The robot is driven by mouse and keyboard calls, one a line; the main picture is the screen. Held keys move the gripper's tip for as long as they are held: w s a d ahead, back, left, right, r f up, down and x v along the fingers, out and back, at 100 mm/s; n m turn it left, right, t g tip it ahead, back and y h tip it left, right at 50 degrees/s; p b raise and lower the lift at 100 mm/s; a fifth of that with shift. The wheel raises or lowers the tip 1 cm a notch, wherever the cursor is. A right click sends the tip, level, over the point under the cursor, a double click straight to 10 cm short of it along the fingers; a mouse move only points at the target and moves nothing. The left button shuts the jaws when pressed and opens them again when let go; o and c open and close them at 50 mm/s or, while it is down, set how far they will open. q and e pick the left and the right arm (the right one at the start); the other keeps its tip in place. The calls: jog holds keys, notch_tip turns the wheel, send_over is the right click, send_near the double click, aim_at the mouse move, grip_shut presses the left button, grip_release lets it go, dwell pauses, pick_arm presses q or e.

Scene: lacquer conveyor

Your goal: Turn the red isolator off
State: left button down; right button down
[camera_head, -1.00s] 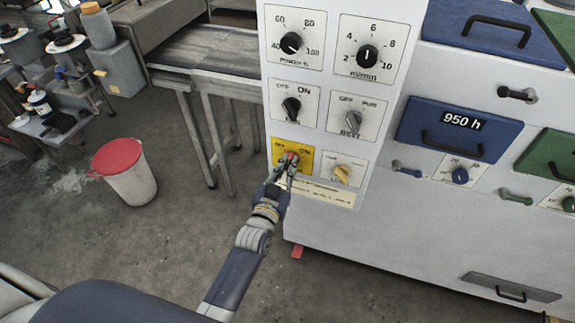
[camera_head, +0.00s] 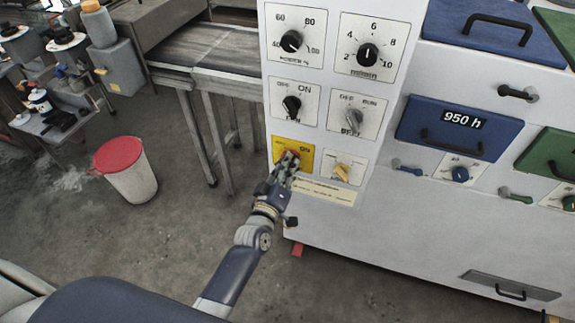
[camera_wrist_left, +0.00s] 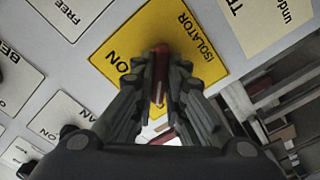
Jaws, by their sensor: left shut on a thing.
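The red isolator knob (camera_head: 291,156) sits on a yellow plate (camera_head: 307,153) at the lower left of the white control panel. In the left wrist view the plate (camera_wrist_left: 128,44) reads ISOLATOR and ON, and the red knob (camera_wrist_left: 160,62) shows between the fingers. My left gripper (camera_head: 288,162) is shut on the red knob, its fingers on both sides of it. The gripper covers part of the knob and the plate, so the pointer's exact setting is hard to read. My right gripper is not in view.
Blue drawers (camera_head: 459,127) are to the right. A bucket with a red lid (camera_head: 124,168) stands on open floor at left.

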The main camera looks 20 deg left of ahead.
pick_arm(q)
jog(key=shift+n, duration=0.8)
dwell(0.6)
jog(key=c, duration=1.7)
grip_release()
jog(key=shift+o, duration=0.2)
jog(key=s, duration=1.2)
jog(key=shift+a, duration=0.2)
